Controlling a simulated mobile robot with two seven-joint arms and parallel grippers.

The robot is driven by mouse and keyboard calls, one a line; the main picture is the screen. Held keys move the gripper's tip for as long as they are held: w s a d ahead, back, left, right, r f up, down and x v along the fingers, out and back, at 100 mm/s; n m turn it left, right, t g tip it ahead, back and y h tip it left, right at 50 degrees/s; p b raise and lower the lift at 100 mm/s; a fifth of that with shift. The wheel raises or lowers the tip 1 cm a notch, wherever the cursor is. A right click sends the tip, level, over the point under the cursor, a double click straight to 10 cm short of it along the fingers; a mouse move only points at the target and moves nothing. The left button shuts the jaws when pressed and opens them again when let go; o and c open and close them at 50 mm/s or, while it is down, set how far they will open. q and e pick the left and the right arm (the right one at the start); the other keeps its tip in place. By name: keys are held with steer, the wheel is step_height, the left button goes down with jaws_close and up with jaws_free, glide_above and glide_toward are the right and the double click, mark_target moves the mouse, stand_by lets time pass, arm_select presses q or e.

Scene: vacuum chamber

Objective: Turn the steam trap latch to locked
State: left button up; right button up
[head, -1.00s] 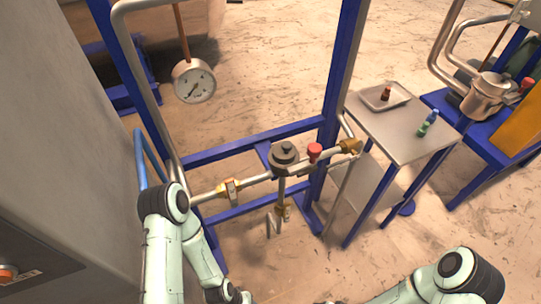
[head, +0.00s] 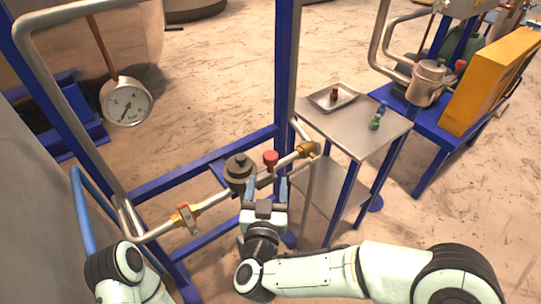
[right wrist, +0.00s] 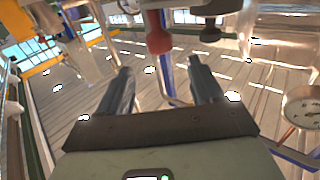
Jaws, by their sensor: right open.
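The grey steam trap (head: 238,172) sits on the pipe in the blue frame, with a round stepped cap on top. A red knob (head: 270,158) stands on the same pipe just right of it; I cannot tell whether this is the latch or what position it is in. My right gripper (head: 266,188) is open and empty, just below the red knob in the head view. In the right wrist view the red knob (right wrist: 158,36) appears beyond the gap between the open fingers (right wrist: 160,68), apart from them. Only part of my left arm shows, not its gripper.
A brass valve (head: 187,217) is on the pipe to the left and a brass fitting (head: 307,150) to the right. A pressure gauge (head: 126,102) hangs at upper left. A steel side table (head: 350,135) holds a tray (head: 323,101) and small bottles. Blue uprights flank the pipe.

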mark_target(269, 163)
steer(key=w, duration=0.6)
steer(key=w+d, duration=0.1)
steer(key=w, duration=0.2)
steer(key=shift+w+p, duration=0.35)
steer(key=shift+w, duration=0.05)
steer(key=shift+a, duration=0.1)
steer(key=shift+c, duration=0.3)
jaws_close()
steer(key=shift+h, duration=0.3)
steer(key=shift+m+h, duration=0.5)
steer(key=shift+o, duration=0.3)
jaws_free()
